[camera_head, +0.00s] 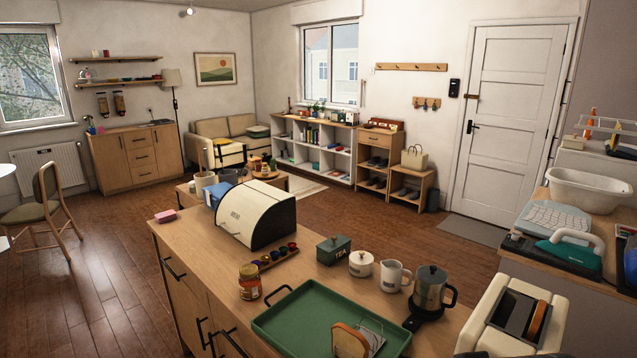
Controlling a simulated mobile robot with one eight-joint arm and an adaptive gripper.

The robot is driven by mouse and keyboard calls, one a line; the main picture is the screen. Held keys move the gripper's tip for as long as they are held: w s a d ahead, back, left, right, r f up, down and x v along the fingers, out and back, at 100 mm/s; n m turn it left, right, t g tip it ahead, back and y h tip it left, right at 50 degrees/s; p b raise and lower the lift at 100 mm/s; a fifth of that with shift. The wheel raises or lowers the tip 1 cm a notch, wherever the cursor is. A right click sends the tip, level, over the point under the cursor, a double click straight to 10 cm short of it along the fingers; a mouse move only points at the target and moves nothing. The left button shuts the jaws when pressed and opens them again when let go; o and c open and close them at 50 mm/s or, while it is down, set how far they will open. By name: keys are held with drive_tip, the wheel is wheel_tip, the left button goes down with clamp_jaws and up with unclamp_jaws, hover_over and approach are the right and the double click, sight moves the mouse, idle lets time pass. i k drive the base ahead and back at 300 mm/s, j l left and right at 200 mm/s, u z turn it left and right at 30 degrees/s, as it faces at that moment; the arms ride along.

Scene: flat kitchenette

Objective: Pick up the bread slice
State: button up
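A bread slice (349,341) with a brown crust stands upright at the front of the green tray (290,318). It is in or against a wire rack (374,336); its lower part is cut off by the picture's bottom edge. A second brown slice-like piece (537,319) sticks up from a slot of the cream toaster (491,308) at the lower right. My gripper is not seen in this view, so its distance from either slice cannot be told.
A bread bin (257,214), jar (250,282), rack of coloured capsules (272,257), tea tin (334,249), lidded pot (361,263), white jug (395,276) and kettle (430,289) crowd the counter (190,240). The tray's left part is bare. Open wooden floor (100,290) lies left.

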sight(535, 321)
drive_tip(key=j+z, duration=0.3)
drive_tip(key=z, duration=0.2)
drive_tip(key=j+z, duration=0.35)
drive_tip(key=z, duration=0.15)
drive_tip(key=j+z, duration=0.3)
drive_tip(key=z, duration=0.2)
